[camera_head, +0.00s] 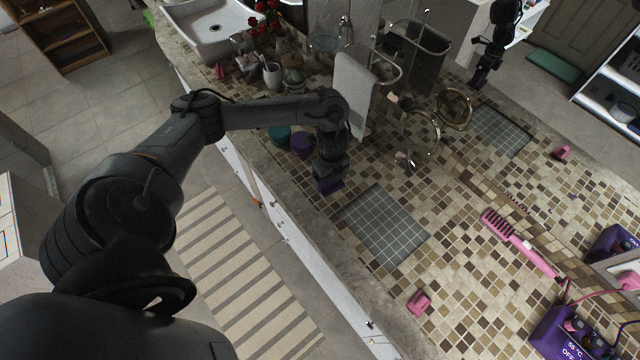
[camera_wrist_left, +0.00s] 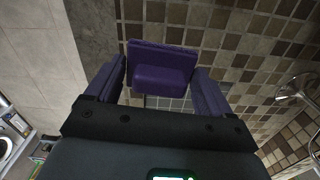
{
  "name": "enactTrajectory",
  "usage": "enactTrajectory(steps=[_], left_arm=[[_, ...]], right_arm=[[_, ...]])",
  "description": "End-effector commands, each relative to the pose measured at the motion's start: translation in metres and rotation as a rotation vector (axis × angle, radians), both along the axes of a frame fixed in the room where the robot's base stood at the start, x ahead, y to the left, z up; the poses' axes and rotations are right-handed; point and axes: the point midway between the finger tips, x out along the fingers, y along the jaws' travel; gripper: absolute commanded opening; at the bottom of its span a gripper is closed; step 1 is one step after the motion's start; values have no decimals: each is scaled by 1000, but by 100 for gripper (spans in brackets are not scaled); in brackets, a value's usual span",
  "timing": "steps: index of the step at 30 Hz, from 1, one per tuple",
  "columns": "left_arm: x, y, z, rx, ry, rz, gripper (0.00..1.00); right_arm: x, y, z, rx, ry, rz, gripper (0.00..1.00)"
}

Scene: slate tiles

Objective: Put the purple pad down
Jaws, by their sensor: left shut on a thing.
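The purple pad (camera_wrist_left: 162,68) sits between the two purple-lined fingers of my left gripper (camera_wrist_left: 158,92) in the left wrist view. In the head view my left gripper (camera_head: 328,178) points down near the counter's front edge, with purple (camera_head: 328,187) at its tips. Whether the pad touches the counter cannot be told. A grey tiled mat (camera_head: 385,227) lies on the counter just right of the gripper. My right gripper is in neither view.
A purple jar (camera_head: 301,145) and a teal jar (camera_head: 279,135) stand behind the gripper, near a hanging towel (camera_head: 354,88). A pink clip (camera_head: 418,303), pink brush (camera_head: 515,240) and purple device (camera_head: 568,337) lie to the right. A mirror repeats the counter and my arm.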

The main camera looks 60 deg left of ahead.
Motion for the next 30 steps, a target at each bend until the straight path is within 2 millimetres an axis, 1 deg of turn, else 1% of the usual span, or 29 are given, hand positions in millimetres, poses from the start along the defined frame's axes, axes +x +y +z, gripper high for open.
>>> enactTrajectory(steps=[1, 3, 6, 9, 14, 18, 20, 23, 30], left_arm=[[-5, 10, -12, 0, 4, 5, 58], [-8, 20, -17, 0, 3, 4, 58], [-11, 32, -21, 0, 3, 3, 58], [-12, 38, -24, 0, 0, 2, 58], [-13, 41, -29, -1, 0, 0, 58], [-14, 40, -46, -2, 2, 1, 58], [-13, 40, -50, -1, 1, 2, 58], [-13, 40, -58, -1, 0, 1, 58], [-13, 41, -61, 0, -1, -1, 58]], right_arm=[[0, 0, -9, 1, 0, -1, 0], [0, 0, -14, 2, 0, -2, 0], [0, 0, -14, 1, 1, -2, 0], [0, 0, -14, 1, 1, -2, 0], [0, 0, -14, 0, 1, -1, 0], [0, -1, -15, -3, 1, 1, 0], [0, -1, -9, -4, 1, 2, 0], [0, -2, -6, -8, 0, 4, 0], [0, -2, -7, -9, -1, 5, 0]])
